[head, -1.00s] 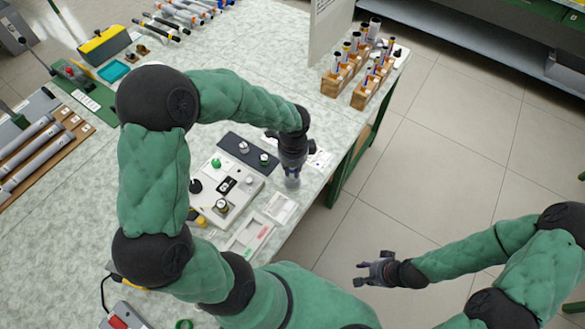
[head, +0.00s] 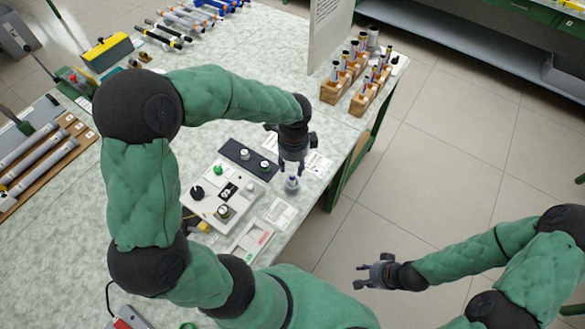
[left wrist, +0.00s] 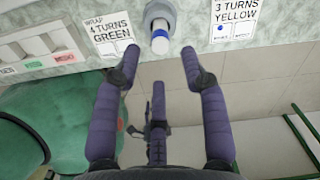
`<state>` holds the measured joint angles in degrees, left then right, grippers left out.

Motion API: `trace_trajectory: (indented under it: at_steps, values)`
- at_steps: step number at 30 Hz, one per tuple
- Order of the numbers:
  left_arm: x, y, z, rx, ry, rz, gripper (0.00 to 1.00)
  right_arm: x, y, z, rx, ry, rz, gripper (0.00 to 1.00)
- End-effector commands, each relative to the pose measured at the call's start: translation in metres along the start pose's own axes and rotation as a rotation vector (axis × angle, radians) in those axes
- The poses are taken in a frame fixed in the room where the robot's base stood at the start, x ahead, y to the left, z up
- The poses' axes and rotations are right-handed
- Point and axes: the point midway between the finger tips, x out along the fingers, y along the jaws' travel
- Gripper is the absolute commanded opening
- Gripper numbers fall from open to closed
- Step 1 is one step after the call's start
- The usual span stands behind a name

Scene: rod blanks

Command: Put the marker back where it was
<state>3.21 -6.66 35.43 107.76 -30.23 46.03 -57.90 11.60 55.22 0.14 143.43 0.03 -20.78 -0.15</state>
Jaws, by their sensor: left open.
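The marker (left wrist: 160,38), a white cylinder with a blue end, stands in a round grey holder (left wrist: 172,14) at the top of the left wrist view. In the head view the holder (head: 292,188) is on the table near its right edge. My left gripper (head: 292,168) is just beside and above the marker. In the left wrist view my left gripper (left wrist: 158,65) has its fingers spread, with nothing between their tips; the marker is just beyond them. My right gripper (head: 363,274) is open and empty over the floor, away from the table.
Cards reading "4 turns green" (left wrist: 112,32) and "3 turns yellow" (left wrist: 235,20) flank the holder. A pale device with knobs (head: 205,208) and a dark strip with knobs (head: 236,150) lie to the left. Wooden racks of bottles (head: 357,105) stand at the far corner.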

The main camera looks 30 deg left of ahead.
Motion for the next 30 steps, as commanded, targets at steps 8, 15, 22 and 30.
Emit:
trace_trajectory:
  at_steps: [8,15,22,30]
  values:
    - [-0.043,0.000,0.000,-0.001,0.000,-0.001,0.43,-0.015,-0.005,0.001,0.000,0.000,0.000,0.40]
    - [-0.050,0.000,0.000,-0.001,0.001,0.001,0.43,-0.016,-0.006,0.001,0.000,0.000,0.000,0.40]
    - [-0.050,0.000,0.000,-0.001,0.000,0.001,0.43,-0.016,-0.006,0.001,0.000,0.000,0.000,0.40]
    - [-0.050,0.000,0.000,-0.001,0.000,0.001,0.43,-0.016,-0.006,0.001,0.000,0.000,0.000,0.40]
